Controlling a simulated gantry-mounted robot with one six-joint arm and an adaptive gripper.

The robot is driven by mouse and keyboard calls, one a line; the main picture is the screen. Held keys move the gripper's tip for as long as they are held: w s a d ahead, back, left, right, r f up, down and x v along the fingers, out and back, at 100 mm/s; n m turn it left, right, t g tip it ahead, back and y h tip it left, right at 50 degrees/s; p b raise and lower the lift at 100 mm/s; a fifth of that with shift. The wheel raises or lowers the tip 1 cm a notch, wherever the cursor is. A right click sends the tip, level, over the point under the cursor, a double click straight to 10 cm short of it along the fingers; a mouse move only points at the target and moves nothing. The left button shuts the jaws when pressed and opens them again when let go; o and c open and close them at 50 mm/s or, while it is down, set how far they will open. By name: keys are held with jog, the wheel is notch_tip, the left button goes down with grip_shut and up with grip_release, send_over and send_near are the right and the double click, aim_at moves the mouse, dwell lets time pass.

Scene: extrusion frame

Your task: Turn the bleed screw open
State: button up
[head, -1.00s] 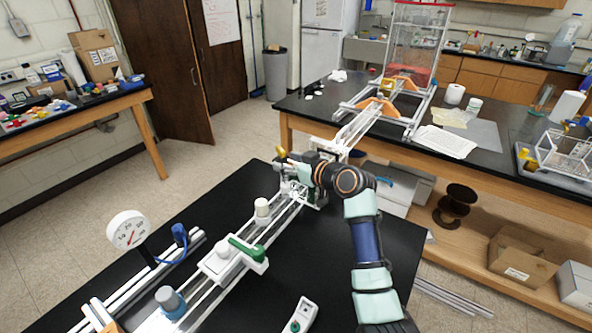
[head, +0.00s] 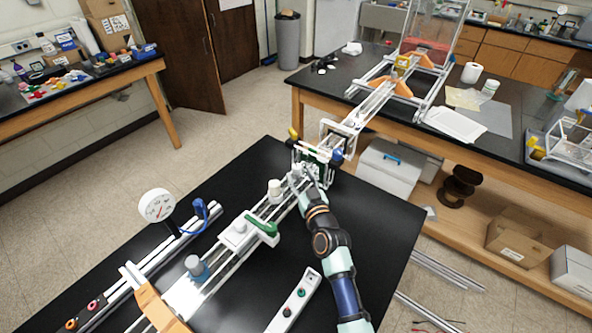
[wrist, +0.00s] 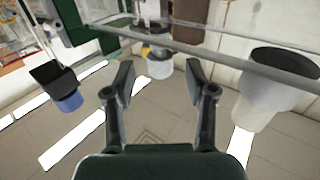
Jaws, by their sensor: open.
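My gripper (head: 306,184) is at the far end of the rail assembly in the head view, close to a green-and-white fixture (head: 318,155). In the wrist view my gripper (wrist: 159,84) is open, with nothing between its fingers. A small pale cylindrical knob with a yellow part beside it (wrist: 160,67) is beyond the fingertips, roughly centred between them and apart from them. I cannot tell for sure whether it is the bleed screw. In the head view a yellow knob (head: 294,133) and a blue knob (head: 337,155) show on the fixture.
A metal rod (wrist: 185,45) crosses the wrist view close above the fingers. A dark-and-blue cylinder (wrist: 68,103) hangs left, and a large pale cylinder (wrist: 250,108) is at right. A cream knob (head: 275,187), green handle (head: 262,228) and dial gauge (head: 157,206) stand along the rails.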

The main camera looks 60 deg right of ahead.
aim_at(299, 173)
jog(key=b+x, duration=0.1)
jog(key=x, duration=0.3)
grip_shut()
jog(key=shift+f+b, duration=0.35)
jog(key=shift+b, duration=0.45)
jog(key=y+b, duration=0.1)
jog(key=b, duration=0.3)
jog(key=shift+f+n+t, duration=0.3)
jog(key=shift+t, duration=0.1)
jog(key=b, duration=0.2)
jog(key=shift+r+n+y+b, duration=0.25)
jog(key=shift+n+y+b, duration=0.05)
jog(key=shift+r+t, duration=0.3)
jog(key=shift+t, duration=0.1)
jog(key=shift+r, duration=0.1)
grip_release()
